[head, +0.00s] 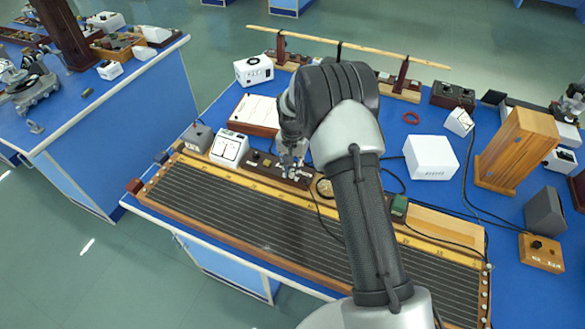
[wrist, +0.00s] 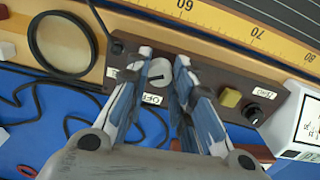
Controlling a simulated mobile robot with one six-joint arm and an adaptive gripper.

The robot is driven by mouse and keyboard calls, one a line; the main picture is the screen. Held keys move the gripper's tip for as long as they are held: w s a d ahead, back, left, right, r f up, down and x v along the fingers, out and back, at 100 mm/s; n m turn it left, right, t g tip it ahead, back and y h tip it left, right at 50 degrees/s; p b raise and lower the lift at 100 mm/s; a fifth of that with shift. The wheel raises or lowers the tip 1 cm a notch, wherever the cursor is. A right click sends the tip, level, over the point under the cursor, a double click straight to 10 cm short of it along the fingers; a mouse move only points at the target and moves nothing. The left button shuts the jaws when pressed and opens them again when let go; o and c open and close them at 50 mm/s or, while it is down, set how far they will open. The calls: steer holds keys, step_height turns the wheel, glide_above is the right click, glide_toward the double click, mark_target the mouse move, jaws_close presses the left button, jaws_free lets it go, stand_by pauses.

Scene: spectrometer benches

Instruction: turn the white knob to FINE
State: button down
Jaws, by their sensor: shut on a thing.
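The white knob (wrist: 158,75) sits on a dark brown control box (wrist: 206,84) in the wrist view, with a dark pointer line on its face. My gripper (wrist: 164,60) has its two fingers on either side of the knob and is shut on it. A label reading OFF (wrist: 152,99) is beside the knob; another white label (wrist: 112,72) is partly hidden by a finger. I cannot read FINE anywhere. In the head view my gripper (head: 292,166) reaches down to the brown box (head: 262,160), and the knob is hidden there.
The box also carries a yellow button (wrist: 231,97) and a black knob (wrist: 253,113) near a ZERO label. A white meter (head: 229,148) stands left of the box. A round lens ring (wrist: 62,42) and loose black cable (wrist: 35,95) lie close by. The ruled wire board (head: 240,215) runs along the front.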

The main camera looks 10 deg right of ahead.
mark_target(292, 172)
stand_by(0.4)
steer(key=c, duration=1.4)
jaws_free()
steer(key=shift+o, duration=0.2)
steer(key=shift+r, duration=0.1)
step_height(292, 172, up, 12)
